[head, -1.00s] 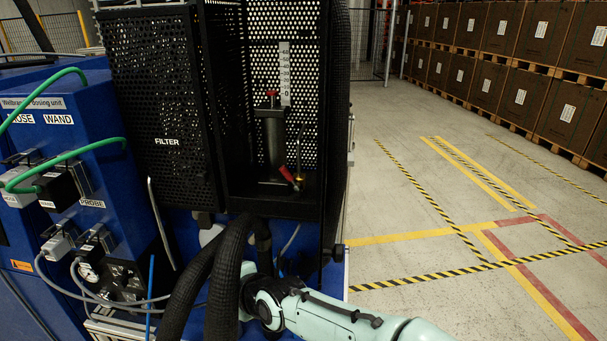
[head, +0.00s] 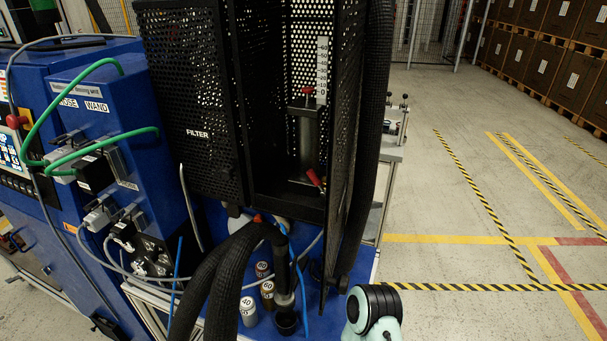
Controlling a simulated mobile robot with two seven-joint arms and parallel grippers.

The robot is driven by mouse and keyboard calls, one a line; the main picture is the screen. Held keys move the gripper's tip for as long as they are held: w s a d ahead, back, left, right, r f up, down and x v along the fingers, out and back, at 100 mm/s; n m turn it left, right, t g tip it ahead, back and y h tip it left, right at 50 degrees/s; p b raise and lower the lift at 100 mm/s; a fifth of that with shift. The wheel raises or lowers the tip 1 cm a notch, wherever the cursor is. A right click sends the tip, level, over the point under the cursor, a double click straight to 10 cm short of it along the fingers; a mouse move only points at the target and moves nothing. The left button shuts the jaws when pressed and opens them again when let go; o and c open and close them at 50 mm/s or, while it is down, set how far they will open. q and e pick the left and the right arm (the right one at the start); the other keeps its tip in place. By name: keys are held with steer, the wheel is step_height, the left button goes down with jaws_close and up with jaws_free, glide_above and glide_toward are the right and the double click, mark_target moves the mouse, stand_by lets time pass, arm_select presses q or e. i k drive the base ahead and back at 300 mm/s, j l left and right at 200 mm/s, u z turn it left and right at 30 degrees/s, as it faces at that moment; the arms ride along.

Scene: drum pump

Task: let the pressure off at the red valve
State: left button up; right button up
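In the head view a small valve with a red lever (head: 315,179) sits low inside the open black perforated cabinet (head: 275,198). The lever slants down to the right, beside the foot of a dark upright cylinder (head: 308,145). The cylinder has a red knob (head: 307,90) on top and a white scale (head: 322,70) behind it. Nothing of mine touches the valve. A pale green and black arm joint of mine shows at the bottom, below and right of the cabinet. Neither gripper is in view.
Thick black hoses (head: 235,265) hang in front below the cabinet. Small labelled cans (head: 249,311) stand beside them. The cabinet's right side panel (head: 346,150) stands beside the valve. A blue dosing unit (head: 110,150) with green cables is at left. Open floor (head: 450,190) lies right.

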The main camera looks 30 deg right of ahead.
mark_target(311, 173)
steer(key=i+j+z, duration=0.1)
steer(key=j, duration=0.4)
steer(key=i+j+z, duration=0.1)
steer(key=j, duration=0.4)
steer(key=j+z, duration=0.1)
steer(key=z, duration=1.55)
